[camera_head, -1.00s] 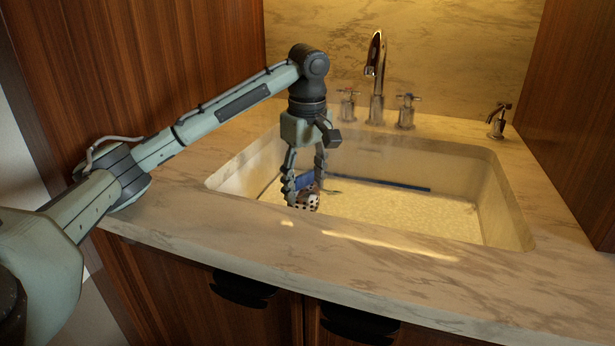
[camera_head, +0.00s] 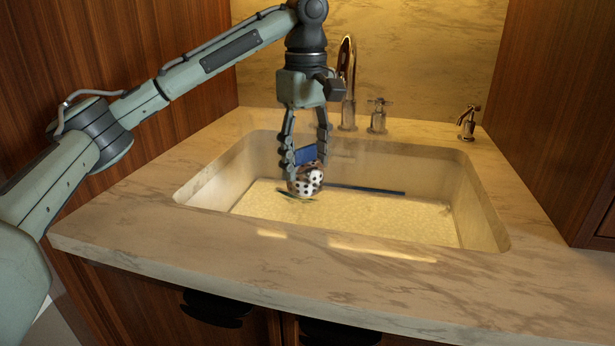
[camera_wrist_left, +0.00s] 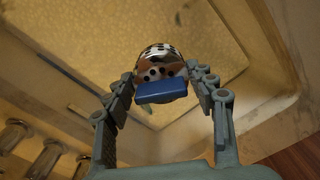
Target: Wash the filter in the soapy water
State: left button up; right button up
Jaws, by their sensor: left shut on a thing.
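The filter (camera_head: 306,184) looks like a rounded brown and white piece with dark holes and a blue tab (camera_head: 306,155). It also shows in the left wrist view (camera_wrist_left: 160,67), with the blue tab facing the camera. My left gripper (camera_head: 305,172) points down over the sink, shut on the filter with a finger on each side. The soapy water (camera_head: 345,212) is a pale yellow, foamy layer in the sink (camera_head: 205,187). The filter appears at or just above its surface; I cannot tell whether it touches. My right gripper is not in view.
A long dark blue strip (camera_head: 365,189) lies along the far side of the water. A thin dark item shows below the filter, unclear. The tap (camera_head: 347,85) and a knob (camera_head: 377,115) stand behind, a small dispenser (camera_head: 467,122) at right. The front counter (camera_head: 300,262) is clear.

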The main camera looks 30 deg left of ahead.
pick_arm(q)
notch_tip(320, 180, up, 9)
dwell(0.5)
dwell(1.0)
jog(key=m, duration=0.2)
jog(key=r+m, duration=0.1)
jog(key=m, duration=0.2)
jog(key=shift+r+m, duration=0.2)
jog(key=shift+m, duration=0.1)
jog(key=m, duration=0.2)
jog(key=r+m, duration=0.1)
jog(key=m, duration=0.2)
jog(key=shift+s+a+r+m, duration=0.1)
jog(key=shift+s+r+m, duration=0.05)
jog(key=shift+m, duration=0.15)
notch_tip(320, 180, down, 25)
jog(key=shift+r, duration=0.15)
dwell(0.5)
dwell(0.4)
